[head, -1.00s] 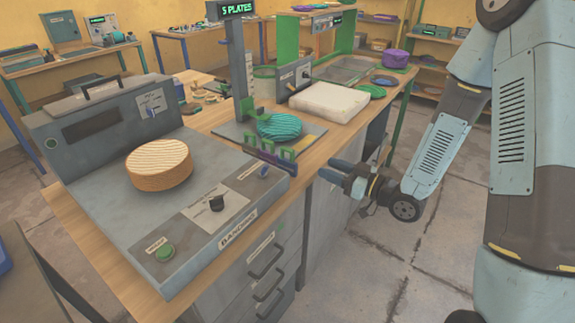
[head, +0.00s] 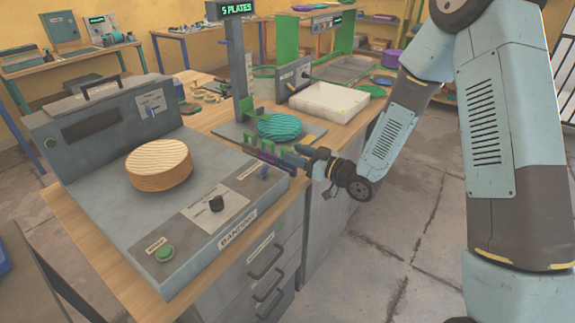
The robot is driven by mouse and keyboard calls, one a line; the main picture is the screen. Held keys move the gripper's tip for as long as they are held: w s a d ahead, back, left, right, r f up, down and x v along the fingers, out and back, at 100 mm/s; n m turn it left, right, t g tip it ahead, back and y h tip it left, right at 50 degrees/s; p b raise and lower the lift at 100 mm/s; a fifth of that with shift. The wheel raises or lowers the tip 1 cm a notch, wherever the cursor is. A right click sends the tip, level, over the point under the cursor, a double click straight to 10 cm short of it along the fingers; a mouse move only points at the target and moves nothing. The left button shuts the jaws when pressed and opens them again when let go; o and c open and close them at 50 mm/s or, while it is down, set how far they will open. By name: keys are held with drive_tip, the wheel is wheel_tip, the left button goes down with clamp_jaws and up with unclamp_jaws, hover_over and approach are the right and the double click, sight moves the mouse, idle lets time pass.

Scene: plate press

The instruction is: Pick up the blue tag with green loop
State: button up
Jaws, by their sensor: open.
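I cannot make out a blue tag with a green loop for certain.
A banding machine (head: 110,218) with a round ridged wooden block (head: 159,164) fills the left. A stack of teal plates (head: 280,127) sits on the scale by a display post (head: 239,62). A white tray (head: 330,104) stands behind. Open floor (head: 420,220) lies right.

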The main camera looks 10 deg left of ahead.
drive_tip(key=shift+x, duration=1.2)
clamp_jaws()
